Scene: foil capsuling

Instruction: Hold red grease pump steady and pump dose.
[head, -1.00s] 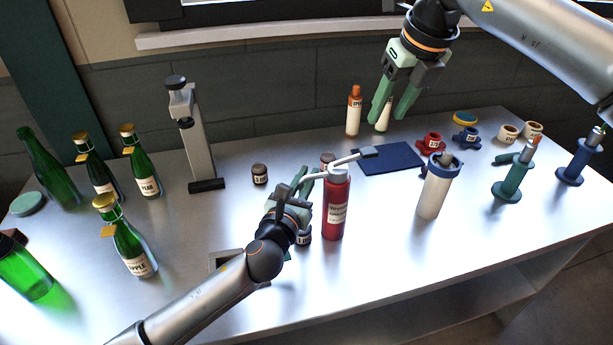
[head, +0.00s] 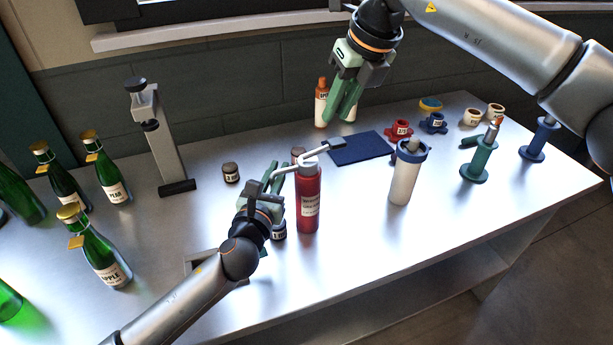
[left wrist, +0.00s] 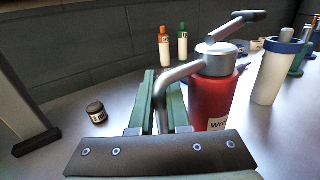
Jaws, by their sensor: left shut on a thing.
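My right gripper (head: 337,116) hangs above the back of the table, fingers apart and empty, away from the lever.
A white blue-topped canister (head: 403,180) stands right of the pump, and a blue mat (head: 362,149) lies behind it. An orange-capped bottle (head: 321,104) is near my right gripper. Green bottles (head: 95,250) and a grey stand (head: 167,145) are at the left. The table's front right is clear.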

